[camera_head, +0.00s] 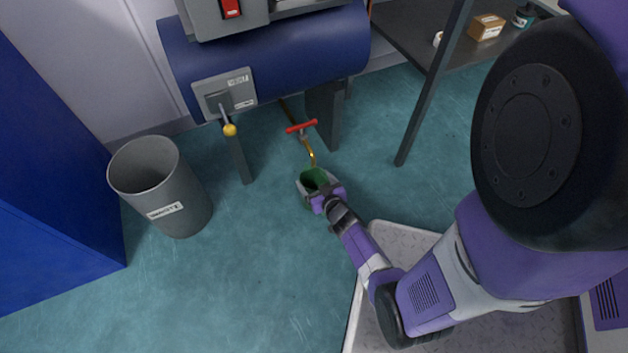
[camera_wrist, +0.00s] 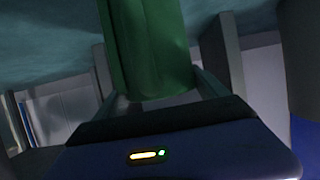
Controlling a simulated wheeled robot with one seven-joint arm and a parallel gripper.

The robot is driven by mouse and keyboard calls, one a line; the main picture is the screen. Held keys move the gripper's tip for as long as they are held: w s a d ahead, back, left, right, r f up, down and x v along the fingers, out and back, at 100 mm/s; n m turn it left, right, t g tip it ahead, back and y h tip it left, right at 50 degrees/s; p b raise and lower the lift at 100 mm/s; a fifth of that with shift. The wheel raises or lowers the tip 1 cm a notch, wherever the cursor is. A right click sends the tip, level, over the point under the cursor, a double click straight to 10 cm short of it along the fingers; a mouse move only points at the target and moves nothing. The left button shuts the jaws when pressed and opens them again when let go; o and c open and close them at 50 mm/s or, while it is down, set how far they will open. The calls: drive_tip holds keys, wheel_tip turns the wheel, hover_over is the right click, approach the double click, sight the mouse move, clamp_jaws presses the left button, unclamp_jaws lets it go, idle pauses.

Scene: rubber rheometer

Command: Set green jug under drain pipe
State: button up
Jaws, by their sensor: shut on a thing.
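The green jug (camera_head: 314,180) is in my gripper (camera_head: 318,190), low over the teal floor near the middle of the head view. In the wrist view the green jug (camera_wrist: 150,45) stands between the two fingers (camera_wrist: 150,88), and my gripper is shut on it. The brass drain pipe (camera_head: 311,153) with a red handle (camera_head: 301,127) comes down from under the blue tank. Its lower end is close to the jug's far rim in the head view. I cannot tell whether the end is over the jug's mouth, or whether the jug touches the floor.
The blue tank (camera_head: 300,50) stands on dark legs (camera_head: 325,115) behind the jug. A yellow-knobbed lever (camera_head: 229,129) sticks out from it. A grey waste bin (camera_head: 180,205) is at left, and a dark table (camera_head: 400,30) at upper right. The floor (camera_head: 230,270) in front is clear.

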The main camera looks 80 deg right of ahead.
drive_tip(key=shift+w+d, duration=0.1)
drive_tip(key=o, duration=2)
drive_tip(key=shift+f, duration=0.15)
